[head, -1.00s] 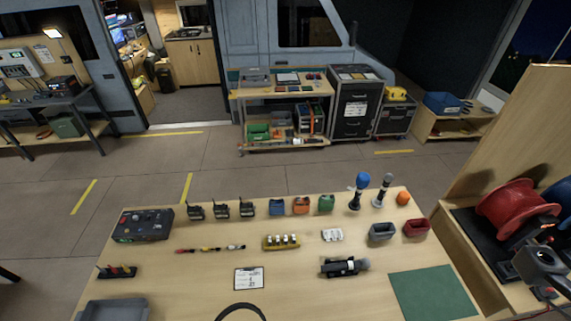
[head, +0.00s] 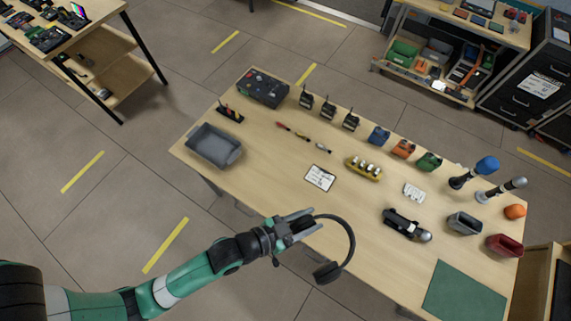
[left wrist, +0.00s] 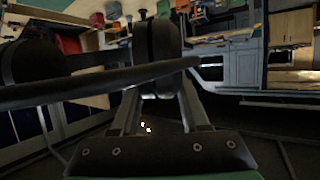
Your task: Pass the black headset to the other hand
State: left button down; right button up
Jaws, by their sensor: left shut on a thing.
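The black headset (head: 352,240) hangs in the air off the front edge of the table in the head view, its band curving right and down to an ear cup (head: 327,272). My left gripper (head: 311,222) is shut on the headset near the band's upper end. In the left wrist view, a dark ear cup (left wrist: 157,42) shows at the fingers, and the band (left wrist: 95,88) crosses in front of them. The gripper hides part of the headset's held end. My right gripper is in neither view now.
Open floor lies left of the table and around my left arm.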

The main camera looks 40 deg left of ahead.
pick_arm(q)
jog(key=d+m+h, duration=0.1)
jog(key=d, duration=0.3)
jog(key=w+d+r+m+g+h, duration=0.1)
jog(key=d+h, duration=0.1)
jog(key=d, duration=0.2)
jog(key=d+r+m+g+h, duration=0.1)
jog(key=d+m, duration=0.1)
jog(key=d, duration=0.2)
jog(key=shift+w+d+r, duration=0.1)
jog(key=shift+w+d, duration=0.25)
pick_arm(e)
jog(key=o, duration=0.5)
